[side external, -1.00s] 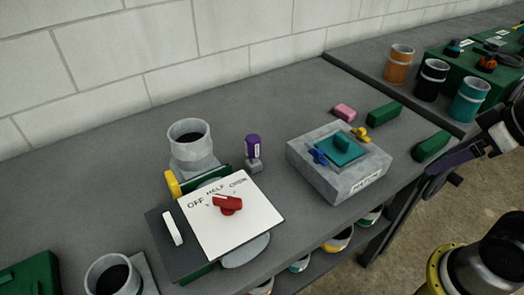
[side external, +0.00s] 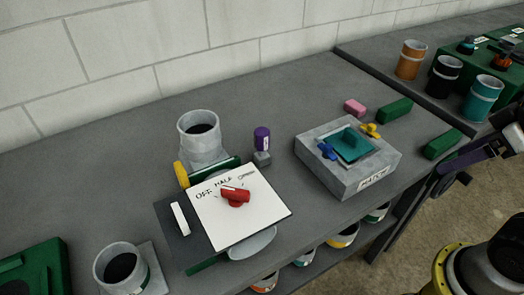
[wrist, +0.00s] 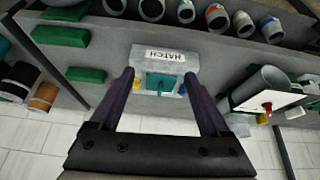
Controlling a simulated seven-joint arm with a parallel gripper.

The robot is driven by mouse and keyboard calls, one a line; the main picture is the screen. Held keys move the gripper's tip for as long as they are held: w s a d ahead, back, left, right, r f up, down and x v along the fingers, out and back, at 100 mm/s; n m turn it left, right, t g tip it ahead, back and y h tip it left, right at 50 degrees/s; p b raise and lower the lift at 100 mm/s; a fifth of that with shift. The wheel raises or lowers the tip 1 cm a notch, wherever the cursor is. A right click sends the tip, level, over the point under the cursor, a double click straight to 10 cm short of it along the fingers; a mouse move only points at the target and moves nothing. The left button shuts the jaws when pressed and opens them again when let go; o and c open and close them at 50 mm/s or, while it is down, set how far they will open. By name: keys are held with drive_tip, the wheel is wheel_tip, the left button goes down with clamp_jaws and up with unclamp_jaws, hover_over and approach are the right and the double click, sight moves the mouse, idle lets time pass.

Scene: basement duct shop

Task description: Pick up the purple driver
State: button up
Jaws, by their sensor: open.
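The purple driver (side external: 262,138) stands upright on a small grey base on the grey bench in the side view. It is between the grey pot (side external: 200,138) and the box labelled HATCH (side external: 348,180). I cannot make it out in the wrist view; my right finger may cover it. My gripper (wrist: 158,76) is open, with two purple fingers spread apart and nothing held. In the wrist view the HATCH box (wrist: 165,60) shows between the fingers. In the side view my gripper is at the right edge, well away from the driver.
A white panel with a red knob (side external: 235,195) stands in front of the driver, marked OFF and HALF. Green blocks (side external: 395,110) and a pink block (side external: 355,107) lie near the HATCH box. Bare bench lies behind the driver. Cans (side external: 411,60) stand at the back right.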

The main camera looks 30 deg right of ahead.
drive_tip(key=w+a+r+n+g, duration=0.1)
drive_tip(key=w+a+r+n, duration=0.2)
drive_tip(key=w+r+n, duration=0.9)
drive_tip(key=n+g, duration=0.5)
hover_over(262, 146)
drive_tip(key=w+d, duration=0.1)
drive_tip(key=w, duration=0.1)
drive_tip(key=f, duration=1.4)
drive_tip(key=shift+w+f, duration=0.2)
drive_tip(key=shift+f, duration=0.05)
wheel_tip(262, 146, down, 7)
drive_tip(key=shift+r, duration=0.1)
drive_tip(key=shift+s+f, duration=0.2)
drive_tip(key=shift+f, duration=1.4)
drive_tip(key=shift+s+f, duration=0.2)
drive_tip(key=shift+f, duration=1.35)
clamp_jaws()
